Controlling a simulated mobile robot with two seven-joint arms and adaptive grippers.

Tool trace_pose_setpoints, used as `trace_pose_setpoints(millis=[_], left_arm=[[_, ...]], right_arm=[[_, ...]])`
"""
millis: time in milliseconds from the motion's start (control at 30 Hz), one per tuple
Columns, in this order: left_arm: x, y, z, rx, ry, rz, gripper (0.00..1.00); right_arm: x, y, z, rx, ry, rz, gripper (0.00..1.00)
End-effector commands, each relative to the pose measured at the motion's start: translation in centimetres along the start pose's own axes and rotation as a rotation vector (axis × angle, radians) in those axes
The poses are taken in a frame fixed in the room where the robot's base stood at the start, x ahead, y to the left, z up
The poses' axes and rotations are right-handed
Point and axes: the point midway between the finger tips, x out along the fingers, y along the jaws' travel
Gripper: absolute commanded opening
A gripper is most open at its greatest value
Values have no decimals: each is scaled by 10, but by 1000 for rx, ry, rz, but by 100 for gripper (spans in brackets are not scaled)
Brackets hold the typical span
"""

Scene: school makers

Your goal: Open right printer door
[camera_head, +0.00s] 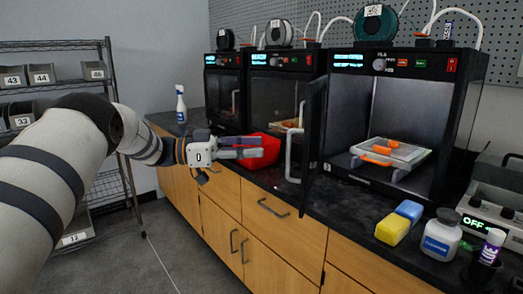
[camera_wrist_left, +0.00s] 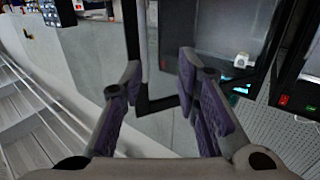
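The right printer (camera_head: 455,115) is black with a lit display. Its dark-framed door (camera_head: 315,130) stands swung open toward the left, so the chamber shows uncovered. The door's pale bar handle (camera_head: 293,155) is on the door's left side. My left gripper (camera_head: 258,147) is left of the handle, in front of a red bin, and looks apart from the handle in the head view. In the left wrist view, its two purple-padded fingers (camera_wrist_left: 158,75) are spread with nothing gripped between them; the dark door frame (camera_wrist_left: 160,104) shows beyond them. My right gripper is not in view.
Two more printers, a middle one (camera_head: 275,98) and a left one (camera_head: 222,90), stand on the dark counter. The red bin (camera_head: 268,143) is by my left gripper. A yellow sponge (camera_head: 392,229) and a white bottle (camera_head: 441,236) stand at the front right.

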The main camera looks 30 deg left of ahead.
Motion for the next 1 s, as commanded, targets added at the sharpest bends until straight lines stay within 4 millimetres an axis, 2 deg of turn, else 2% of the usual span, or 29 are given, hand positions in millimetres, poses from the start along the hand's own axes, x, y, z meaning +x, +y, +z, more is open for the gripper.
trace_pose_setpoints(millis=[633, 1000], left_arm=[[-58, -11, 2, -2, -2, -1, 29], [-64, -12, 0, -1, -1, 1, 29]], right_arm=[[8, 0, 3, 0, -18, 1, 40], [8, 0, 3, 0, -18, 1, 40]])
